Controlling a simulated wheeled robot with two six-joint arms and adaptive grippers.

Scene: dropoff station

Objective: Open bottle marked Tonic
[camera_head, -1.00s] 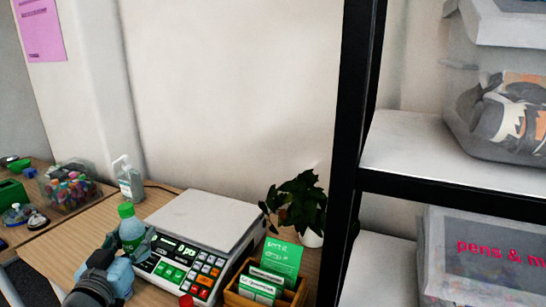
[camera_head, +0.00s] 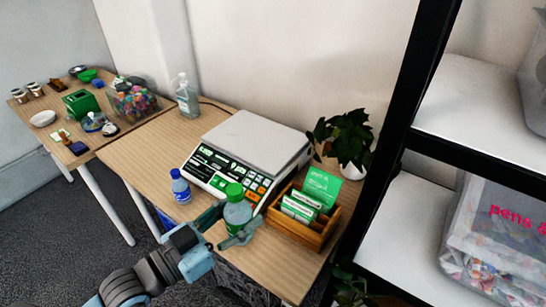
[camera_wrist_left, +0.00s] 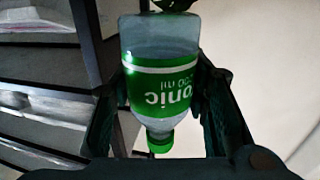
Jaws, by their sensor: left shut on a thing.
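A clear bottle with a green cap and green label (camera_head: 238,215) is held by my left gripper (camera_head: 236,230) in front of the scale in the head view. In the left wrist view the same bottle (camera_wrist_left: 160,95) appears upside down, its label reading "onic" and its green cap (camera_wrist_left: 160,142) on the neck. The fingers of my left gripper are shut around the bottle's sides. My right gripper is in neither view.
A small blue bottle (camera_head: 181,187) stands left of the held one. A scale (camera_head: 245,155), a wooden card box (camera_head: 303,232) and a potted plant (camera_head: 345,138) stand behind and right. A dark shelf post (camera_head: 405,120) rises at the right. The table (camera_head: 135,155) is clear at its left.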

